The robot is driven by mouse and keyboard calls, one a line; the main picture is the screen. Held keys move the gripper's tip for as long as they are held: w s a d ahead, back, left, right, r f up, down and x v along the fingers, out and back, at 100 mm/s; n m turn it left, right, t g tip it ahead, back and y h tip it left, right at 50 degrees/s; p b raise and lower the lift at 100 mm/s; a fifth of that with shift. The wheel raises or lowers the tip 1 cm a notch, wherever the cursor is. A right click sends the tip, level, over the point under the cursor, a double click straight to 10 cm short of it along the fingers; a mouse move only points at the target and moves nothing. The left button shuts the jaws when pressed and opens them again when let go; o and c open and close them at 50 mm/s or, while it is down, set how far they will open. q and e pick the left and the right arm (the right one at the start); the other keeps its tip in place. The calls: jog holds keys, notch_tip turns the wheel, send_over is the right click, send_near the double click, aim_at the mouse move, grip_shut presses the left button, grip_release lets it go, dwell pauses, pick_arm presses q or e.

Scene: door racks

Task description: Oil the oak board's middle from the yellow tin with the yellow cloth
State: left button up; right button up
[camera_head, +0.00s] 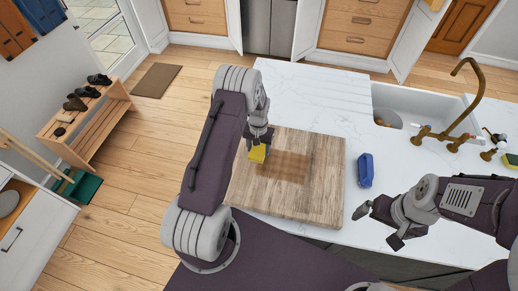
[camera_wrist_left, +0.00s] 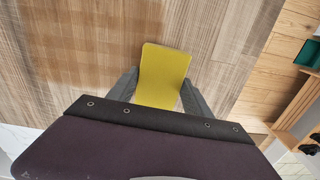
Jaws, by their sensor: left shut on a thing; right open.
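The oak board (camera_head: 325,190) lies on the white counter, with a darker brown patch (camera_head: 285,167) on its middle. My left gripper (camera_head: 258,146) is shut on the yellow cloth (camera_head: 257,154), over the board at the left edge of the patch. In the left wrist view the yellow cloth (camera_wrist_left: 164,70) sticks out between the fingers above the wood grain. I cannot tell whether it touches the board. My right gripper (camera_head: 378,226) is open and empty over the counter, right of the board. I cannot make out the yellow tin.
A blue object (camera_head: 365,170) stands on the counter just right of the board. The sink (camera_head: 410,103) and brass tap (camera_head: 475,100) are at the back right. The counter behind the board is clear. A wooden shoe rack (camera_head: 95,130) stands on the floor at the left.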

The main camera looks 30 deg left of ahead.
pick_arm(q)
jog(key=r+p, duration=0.1)
jog(key=r, duration=0.2)
jog(key=r+p, duration=0.2)
jog(key=r, duration=0.1)
jog(key=shift+d, duration=0.2)
jog(key=shift+a+r+p, duration=0.25)
jog(key=shift+r+p, duration=0.6)
jog(key=shift+r, duration=0.2)
